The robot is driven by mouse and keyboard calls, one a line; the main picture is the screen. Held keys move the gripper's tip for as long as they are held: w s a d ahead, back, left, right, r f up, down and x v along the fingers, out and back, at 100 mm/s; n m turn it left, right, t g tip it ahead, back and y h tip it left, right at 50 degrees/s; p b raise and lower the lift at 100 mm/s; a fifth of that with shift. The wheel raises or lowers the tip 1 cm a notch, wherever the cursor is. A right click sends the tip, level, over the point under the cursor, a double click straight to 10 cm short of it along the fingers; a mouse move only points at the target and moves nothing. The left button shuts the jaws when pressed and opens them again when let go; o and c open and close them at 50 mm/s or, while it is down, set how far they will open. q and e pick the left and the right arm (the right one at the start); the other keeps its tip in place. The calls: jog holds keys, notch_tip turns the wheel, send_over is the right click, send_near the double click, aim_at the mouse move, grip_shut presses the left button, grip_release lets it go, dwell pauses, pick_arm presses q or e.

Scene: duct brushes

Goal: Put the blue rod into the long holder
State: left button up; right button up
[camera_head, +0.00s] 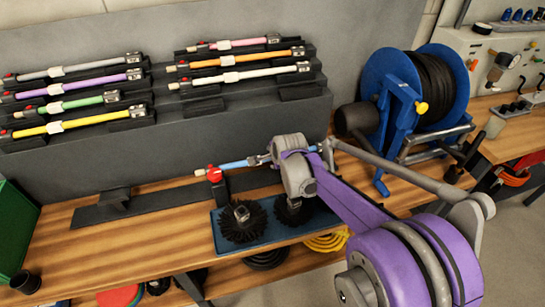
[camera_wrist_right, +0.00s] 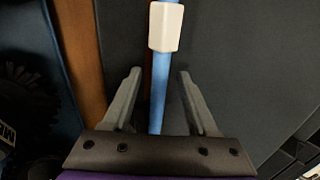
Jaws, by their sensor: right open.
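The blue rod (camera_head: 238,164) lies roughly level above the back of the bench, with a red piece (camera_head: 214,174) at its left end. My right wrist covers its middle in the head view. In the right wrist view the blue rod (camera_wrist_right: 158,100) runs between the two spread fingers of my right gripper (camera_wrist_right: 160,82), with gaps on both sides. A white collar (camera_wrist_right: 166,27) on it shows beyond the fingertips. A long dark base with upright supports, seemingly the long holder (camera_head: 160,200), lies on the bench below and left. My left gripper is out of view.
A grey stepped rack (camera_head: 240,115) behind holds several coloured rods. Black round brushes (camera_head: 242,222) sit on a blue mat in front. A blue hose reel (camera_head: 400,85) stands to the right, close to my arm. The bench's front left is mostly clear.

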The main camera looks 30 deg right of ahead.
jog(key=v, duration=1.1)
jog(key=shift+p, duration=0.45)
jog(key=s+a+f+n+g+y+p, duration=0.1)
jog(key=s+a+f+n+p, duration=0.1)
jog(key=s+a+n, duration=0.4)
jog(key=s+a+f+n+g+p, duration=0.1)
jog(key=s+a+f+n, duration=0.3)
jog(key=s+n, duration=1)
jog(key=s+a+p, duration=0.1)
jog(key=s+a, duration=0.1)
jog(key=a, duration=0.1)
jog(key=shift+a+f+n+y, duration=0.25)
jog(key=shift+n+y, duration=0.15)
